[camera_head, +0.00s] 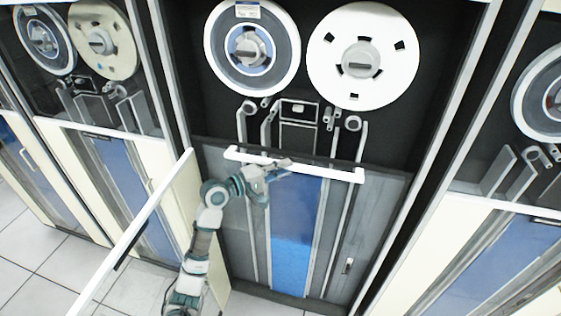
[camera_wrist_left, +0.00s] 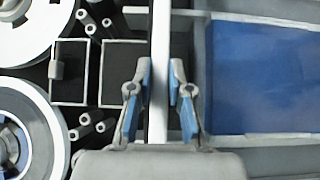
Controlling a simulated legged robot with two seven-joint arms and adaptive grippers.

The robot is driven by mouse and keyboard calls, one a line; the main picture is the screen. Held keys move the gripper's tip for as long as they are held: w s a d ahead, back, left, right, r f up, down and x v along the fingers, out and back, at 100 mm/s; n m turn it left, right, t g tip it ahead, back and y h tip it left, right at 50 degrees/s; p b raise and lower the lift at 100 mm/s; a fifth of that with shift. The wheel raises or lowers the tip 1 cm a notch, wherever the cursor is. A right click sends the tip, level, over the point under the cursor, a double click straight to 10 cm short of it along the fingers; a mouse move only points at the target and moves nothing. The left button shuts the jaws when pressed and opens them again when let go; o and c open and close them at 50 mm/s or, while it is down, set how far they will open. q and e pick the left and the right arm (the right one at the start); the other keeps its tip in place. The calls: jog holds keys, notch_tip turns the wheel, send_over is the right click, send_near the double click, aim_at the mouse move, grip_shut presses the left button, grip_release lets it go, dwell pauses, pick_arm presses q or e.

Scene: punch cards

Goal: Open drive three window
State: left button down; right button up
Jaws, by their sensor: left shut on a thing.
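The middle tape drive has two reels, a grey-blue one (camera_head: 285,30) and a white one (camera_head: 325,75), with a white horizontal bar (camera_head: 335,171) below them. The bar runs along the upper part of a greyish, see-through-looking window panel (camera_head: 376,205). In the left wrist view the bar (camera_wrist_left: 161,30) runs upright through the picture. My left gripper (camera_head: 278,169) is at the bar, left of its middle. In the left wrist view its blue-padded fingers (camera_wrist_left: 160,75) stand on either side of the bar and close on it. My right gripper is not in view.
A cream door (camera_head: 183,200) stands swung open at the left of the middle drive, close to my left arm. Similar drives stand left (camera_head: 103,38) and right (camera_head: 540,90). A blue panel (camera_head: 293,235) lies below the bar. Floor tiles (camera_head: 40,265) show at lower left.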

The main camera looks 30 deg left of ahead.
pick_arm(q)
jog(key=shift+d+f, duration=0.2)
jog(key=shift+d, duration=0.1)
jog(key=c, duration=1.1)
grip_release()
jog(key=shift+d, duration=0.15)
jog(key=shift+d+r, duration=0.15)
jog(key=shift+d, duration=0.1)
jog(key=v, duration=1.1)
jog(key=shift+s+a, duration=0.15)
jog(key=shift+s, duration=0.15)
jog(key=shift+a, duration=0.35)
